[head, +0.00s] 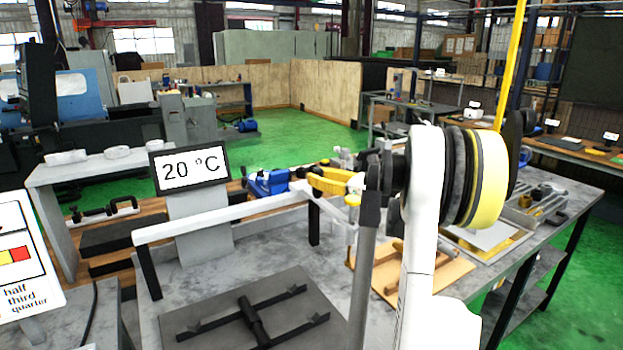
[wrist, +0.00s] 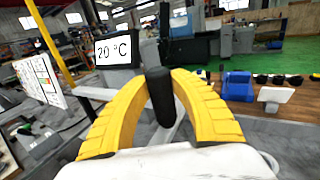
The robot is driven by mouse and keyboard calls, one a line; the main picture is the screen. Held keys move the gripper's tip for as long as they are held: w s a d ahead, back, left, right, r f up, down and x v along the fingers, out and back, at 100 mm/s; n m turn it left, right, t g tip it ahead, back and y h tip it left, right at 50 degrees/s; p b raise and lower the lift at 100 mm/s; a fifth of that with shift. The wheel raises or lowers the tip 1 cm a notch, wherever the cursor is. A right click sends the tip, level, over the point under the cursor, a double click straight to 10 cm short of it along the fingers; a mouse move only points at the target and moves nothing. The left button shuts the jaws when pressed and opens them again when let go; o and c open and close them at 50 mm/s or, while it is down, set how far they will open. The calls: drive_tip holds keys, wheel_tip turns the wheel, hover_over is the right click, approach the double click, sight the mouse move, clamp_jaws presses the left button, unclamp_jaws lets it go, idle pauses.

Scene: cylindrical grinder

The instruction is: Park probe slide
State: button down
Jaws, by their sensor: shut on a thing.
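My gripper (head: 330,179) has yellow fingers and is at the right end of a white rail (head: 220,218) in the head view. In the wrist view my gripper (wrist: 160,82) is shut on an upright black handle (wrist: 161,98), with one curved finger on each side. I take this handle to be on the probe slide. Its lower end is close to a pale bar (wrist: 168,131); the joint is hard to make out. In the head view the fingers and wrist largely hide the handle and the slide's body.
A 20 °C sign (head: 189,166) stands behind the rail. A dark plate (head: 202,333) with a black cross-shaped bar lies in front of it. A blue device (head: 268,182) is beyond the rail's right end. A wooden board (head: 445,270) and trays occupy the table's right side.

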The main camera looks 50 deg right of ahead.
drive_tip(key=shift+d, duration=0.15)
drive_tip(key=c, duration=1.1)
unclamp_jaws()
drive_tip(key=shift+d, duration=0.1)
drive_tip(key=shift+s+d, duration=0.1)
drive_tip(key=s+d, duration=0.2)
drive_tip(key=s, duration=0.9)
drive_tip(key=shift+s, duration=0.4)
drive_tip(key=shift+r, duration=0.1)
